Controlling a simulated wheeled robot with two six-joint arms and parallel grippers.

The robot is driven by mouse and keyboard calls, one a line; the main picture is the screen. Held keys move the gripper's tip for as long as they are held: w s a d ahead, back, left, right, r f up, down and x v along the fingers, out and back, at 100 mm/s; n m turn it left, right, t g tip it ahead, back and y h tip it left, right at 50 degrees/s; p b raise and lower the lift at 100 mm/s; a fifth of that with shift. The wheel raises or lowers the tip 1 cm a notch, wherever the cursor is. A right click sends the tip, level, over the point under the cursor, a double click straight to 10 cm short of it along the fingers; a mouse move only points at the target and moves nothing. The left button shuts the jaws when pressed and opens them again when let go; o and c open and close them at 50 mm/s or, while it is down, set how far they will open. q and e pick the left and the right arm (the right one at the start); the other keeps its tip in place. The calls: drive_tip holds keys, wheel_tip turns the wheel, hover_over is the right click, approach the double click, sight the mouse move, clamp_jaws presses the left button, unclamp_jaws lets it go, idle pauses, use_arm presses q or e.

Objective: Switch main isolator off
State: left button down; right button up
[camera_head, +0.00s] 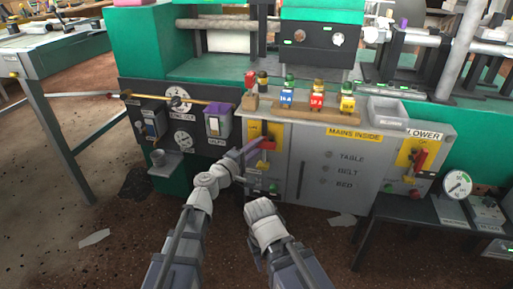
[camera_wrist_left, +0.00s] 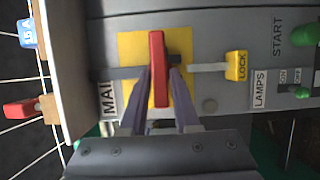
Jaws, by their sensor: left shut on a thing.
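The main isolator's red handle (camera_wrist_left: 157,68) stands over a yellow plate (camera_wrist_left: 130,52), beside a part-hidden label reading "MAI". My left gripper (camera_wrist_left: 162,80) is shut on the handle, with a finger on either side of it. In the wrist view the handle lies across the grey strip on the panel. In the head view the left gripper (camera_head: 252,150) reaches the yellow plate (camera_head: 257,130), left of the "MAINS INSIDE" sign. The handle's exact switch position cannot be read. My right arm is folded low in front of the cabinet, and its gripper does not show.
A yellow LOCK tag (camera_wrist_left: 236,66) hangs beside the isolator. LAMPS switches and a green START button (camera_wrist_left: 305,35) sit farther right. A second yellow plate with a red handle (camera_head: 419,160) is on the cabinet's right.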

use_arm(q)
drive_tip(key=c, duration=0.8)
unclamp_jaws()
drive_tip(key=shift+o, duration=0.2)
drive_tip(key=v, duration=0.7)
drive_tip(key=shift+s+a, duration=0.25)
drive_tip(key=shift+s, duration=0.05)
drive_tip(key=shift+f, duration=0.1)
